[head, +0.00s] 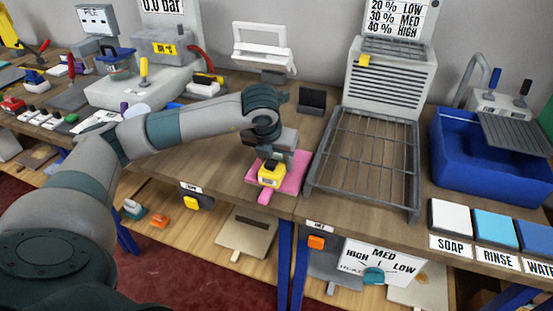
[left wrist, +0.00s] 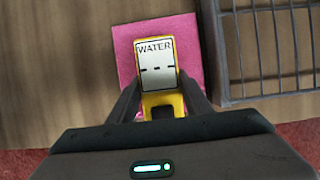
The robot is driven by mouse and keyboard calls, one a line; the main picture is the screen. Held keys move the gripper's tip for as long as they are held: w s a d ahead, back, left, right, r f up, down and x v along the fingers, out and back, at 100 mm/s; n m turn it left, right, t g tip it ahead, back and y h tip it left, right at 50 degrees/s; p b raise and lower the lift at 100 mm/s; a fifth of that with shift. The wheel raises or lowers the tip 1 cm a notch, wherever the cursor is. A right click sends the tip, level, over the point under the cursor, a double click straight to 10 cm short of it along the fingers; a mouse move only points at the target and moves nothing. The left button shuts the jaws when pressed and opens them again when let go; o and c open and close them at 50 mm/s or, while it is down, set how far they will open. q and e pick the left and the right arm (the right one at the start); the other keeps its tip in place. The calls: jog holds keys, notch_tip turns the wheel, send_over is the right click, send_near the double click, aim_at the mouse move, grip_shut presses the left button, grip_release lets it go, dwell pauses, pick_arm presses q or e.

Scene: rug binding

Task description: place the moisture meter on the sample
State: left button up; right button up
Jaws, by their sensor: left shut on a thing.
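The moisture meter (head: 271,174) is a small yellow block with a black top part in the head view. In the left wrist view the meter (left wrist: 157,66) shows a white face reading "WATER" with dashes. My left gripper (head: 276,158) is shut on it, with a finger on each side. The sample (head: 292,184) is a flat pink square on the wooden table. In the left wrist view the sample (left wrist: 183,36) lies behind and around the meter. I cannot tell whether the meter touches it. My right gripper is not in view.
A grey wire rack (head: 365,155) stands just right of the sample, before a vented grey box (head: 390,85). A blue basin (head: 480,160) is farther right. A small dark stand (head: 312,100) is behind the gripper. The table's front edge is close to the sample.

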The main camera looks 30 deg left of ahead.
pick_arm(q)
jog(key=o, duration=1.2)
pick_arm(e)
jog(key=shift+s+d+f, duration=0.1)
pick_arm(q)
jog(key=shift+r, duration=0.1)
jog(key=b+v, duration=0.1)
jog(key=v, duration=1.1)
jog(key=shift+b, duration=0.3)
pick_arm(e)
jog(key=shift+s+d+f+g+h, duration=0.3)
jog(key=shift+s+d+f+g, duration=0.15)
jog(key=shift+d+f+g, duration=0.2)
